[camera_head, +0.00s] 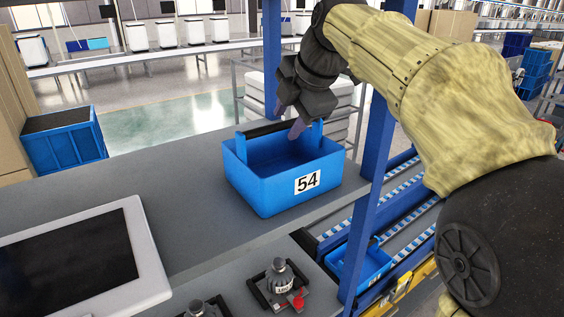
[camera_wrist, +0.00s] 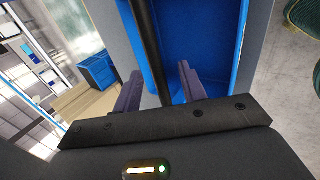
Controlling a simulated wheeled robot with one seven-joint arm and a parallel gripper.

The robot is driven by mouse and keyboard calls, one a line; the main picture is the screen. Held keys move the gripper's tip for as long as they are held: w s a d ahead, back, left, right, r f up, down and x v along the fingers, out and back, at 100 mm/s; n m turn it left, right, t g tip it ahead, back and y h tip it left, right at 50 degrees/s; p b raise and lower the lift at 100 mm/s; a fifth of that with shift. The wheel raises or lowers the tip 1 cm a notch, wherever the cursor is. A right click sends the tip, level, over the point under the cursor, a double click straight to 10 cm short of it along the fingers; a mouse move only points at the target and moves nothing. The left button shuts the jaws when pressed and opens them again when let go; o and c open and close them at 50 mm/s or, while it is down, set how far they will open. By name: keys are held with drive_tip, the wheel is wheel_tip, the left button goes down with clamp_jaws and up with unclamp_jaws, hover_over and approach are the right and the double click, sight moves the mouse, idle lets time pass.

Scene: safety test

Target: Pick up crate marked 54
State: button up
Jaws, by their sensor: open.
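The blue crate marked 54 (camera_head: 262,190) stands upright on the grey worktop, its number label facing front. A black bar handle (camera_head: 260,131) spans its top between two raised blue ends. My gripper (camera_head: 287,119) is over the crate's rear part, at the right portion of the handle. In the wrist view, my gripper (camera_wrist: 160,76) is open, with its two purple-grey fingers apart. The black handle (camera_wrist: 145,40) runs between the fingers, and the blue crate interior (camera_wrist: 205,30) lies beyond. I cannot tell whether either finger touches the handle. The crate looks empty.
A blue frame post (camera_head: 372,165) stands close to the crate's right. A white-framed screen (camera_head: 75,262) is at front left. Small dark fixtures (camera_head: 279,280) and a roller conveyor with a smaller blue bin (camera_head: 362,268) lie in front and right. The worktop left of the crate is clear.

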drive_tip(key=p+x, duration=0.1)
drive_tip(key=x, duration=0.4)
drive_tip(key=shift+w+r, duration=0.1)
drive_tip(key=shift+w, duration=0.1)
drive_tip(key=shift+s+a, duration=0.1)
drive_tip(key=shift+s, duration=0.05)
clamp_jaws()
